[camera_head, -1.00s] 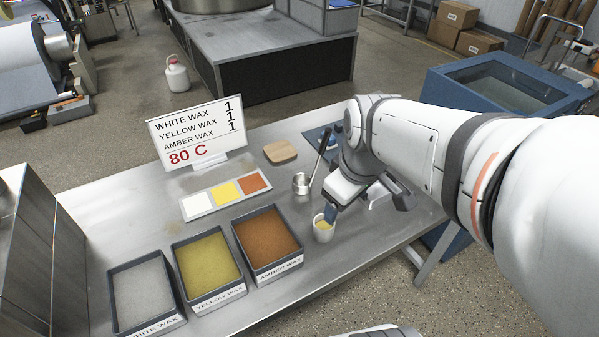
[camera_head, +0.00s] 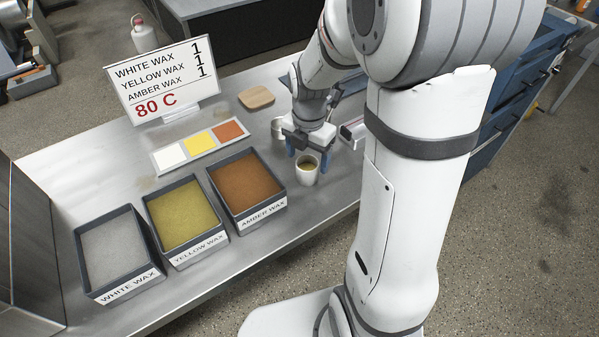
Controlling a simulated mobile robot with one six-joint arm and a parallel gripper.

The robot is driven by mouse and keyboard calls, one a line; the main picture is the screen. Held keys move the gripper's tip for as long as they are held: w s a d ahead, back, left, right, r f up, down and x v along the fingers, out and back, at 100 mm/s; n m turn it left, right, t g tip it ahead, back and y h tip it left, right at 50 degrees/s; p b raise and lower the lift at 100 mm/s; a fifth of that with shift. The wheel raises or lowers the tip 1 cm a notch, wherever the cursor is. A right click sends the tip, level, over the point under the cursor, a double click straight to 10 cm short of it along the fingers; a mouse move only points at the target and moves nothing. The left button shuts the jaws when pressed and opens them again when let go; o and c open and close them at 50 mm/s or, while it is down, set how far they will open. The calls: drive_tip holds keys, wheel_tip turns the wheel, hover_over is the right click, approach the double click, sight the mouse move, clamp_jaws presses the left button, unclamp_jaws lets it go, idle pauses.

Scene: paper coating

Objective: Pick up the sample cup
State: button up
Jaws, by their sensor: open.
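The sample cup (camera_head: 306,172) is a small white cup with yellowish-brown contents. It stands upright on the steel table, just right of the amber wax tray. My gripper (camera_head: 308,157) points down over the cup from behind. Its two blue fingers are spread apart, one toward the cup's left and one toward its right. Nothing is held between them. Whether either finger touches the cup cannot be told from this view.
The amber (camera_head: 247,182), yellow (camera_head: 183,219) and white (camera_head: 113,251) wax trays stand in a row to the left. A metal vessel (camera_head: 277,128) is partly hidden near my gripper. Front table strip is clear.

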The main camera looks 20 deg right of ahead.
wheel_tip(320, 180, down, 6)
drive_tip(key=shift+d+r, duration=0.1)
drive_tip(key=shift+c, duration=0.4)
drive_tip(key=shift+w, duration=0.1)
drive_tip(key=c, duration=0.9)
